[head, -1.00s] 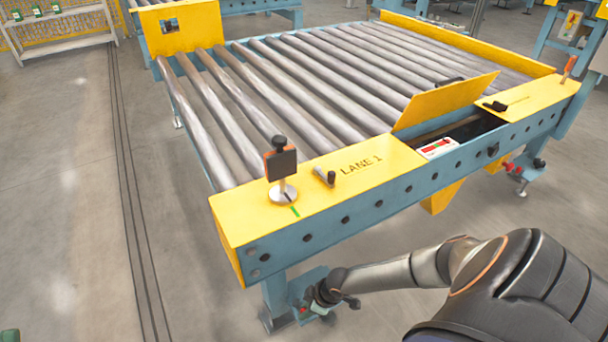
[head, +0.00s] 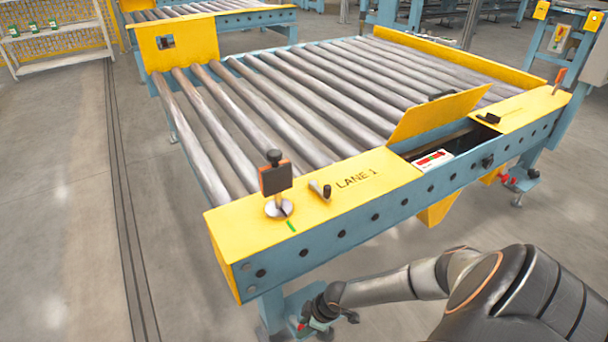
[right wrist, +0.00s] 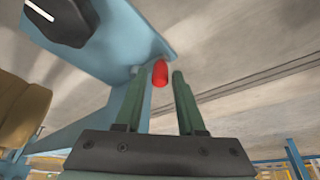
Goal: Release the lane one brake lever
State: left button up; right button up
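The yellow "LANE 1" plate (head: 240,222) tops the near end of the roller conveyor. On it stand a post with a black knob and a dark orange-edged panel (head: 275,178) on a round disc, and a small black-knobbed handle (head: 320,190). I cannot tell from the labels which part is the brake lever. My right gripper (head: 318,322) is low at the conveyor's near-left leg. In the right wrist view my right gripper (right wrist: 160,76) is open, its green fingers on either side of a red knob (right wrist: 160,73) below a blue bracket (right wrist: 135,35). My left gripper is out of view.
A black knob with a white mark (right wrist: 68,18) is close to the right gripper. The blue conveyor leg (head: 271,308) stands beside it. A raised yellow flap (head: 435,115) exposes a recess with a red-and-white label (head: 432,160).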

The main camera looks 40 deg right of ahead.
pick_arm(q)
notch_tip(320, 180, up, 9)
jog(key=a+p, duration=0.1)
jog(key=p, duration=0.6)
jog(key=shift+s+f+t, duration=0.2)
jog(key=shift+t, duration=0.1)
pick_arm(e)
jog(key=v, duration=1.2)
jog(key=shift+r, duration=0.15)
